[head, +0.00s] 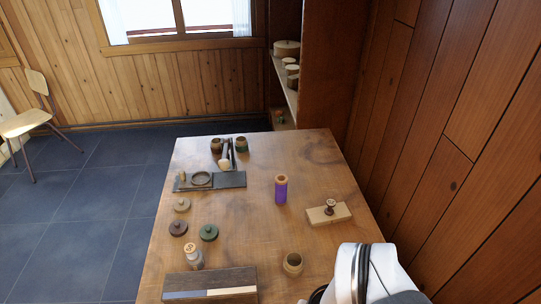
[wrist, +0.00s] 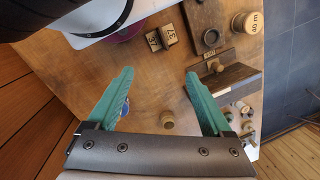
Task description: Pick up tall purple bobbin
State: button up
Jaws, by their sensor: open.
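The tall purple bobbin (head: 281,192) stands upright near the middle of the wooden table (head: 250,215) in the head view, with a purple body and a tan wooden top. In the wrist view my gripper (wrist: 159,73) has its two green fingers spread wide with nothing held between them. I cannot tell for certain whether the purple bobbin shows in the wrist view; a magenta edge is partly hidden there at the top. In the head view my white arm is at the lower right, and the fingers are hidden.
A dark tray (head: 229,180) is behind. The table around the bobbin is clear.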

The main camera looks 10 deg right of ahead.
jog(key=n+t, duration=0.7)
jog(key=t, duration=0.6)
send_near(285, 191)
jog(key=shift+n+t+y, duration=0.3)
jog(key=x, duration=0.9)
jog(key=shift+w+d+f, duration=0.1)
jog(key=shift+d+f, duration=0.05)
jog(key=shift+f, duration=0.1)
jog(key=x, duration=0.5)
jog(key=shift+w+a+f, duration=0.1)
jog(key=shift+w+a, duration=0.15)
jog(key=shift+a, duration=0.15)
grip_shut()
